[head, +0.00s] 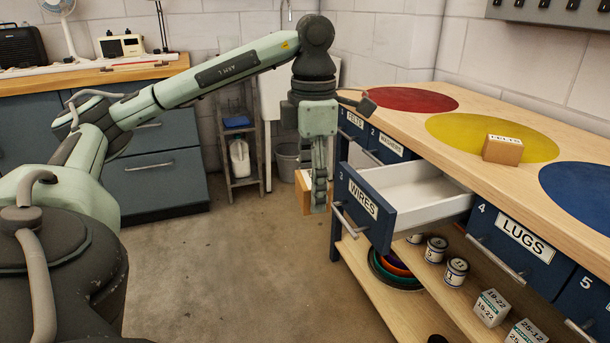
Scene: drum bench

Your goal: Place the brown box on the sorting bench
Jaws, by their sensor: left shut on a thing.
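My left gripper (320,195) points down, shut on a brown box (302,194) that is mostly hidden behind the fingers. The box hangs in the air left of the sorting bench (487,103), lower than its top and near the open drawer's front. The bench has a light wooden top with red (410,99), yellow (460,132) and blue (585,200) discs. Another small brown box (503,150) with a white label stands on the yellow disc. My right gripper is out of view.
The WIRES drawer (440,207) is pulled out and looks empty inside. The LUGS drawer (520,240) is closed. Tins (455,271) and white boxes (491,307) stand on the lower shelf. A grey rack (240,182) and bucket (288,163) stand behind.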

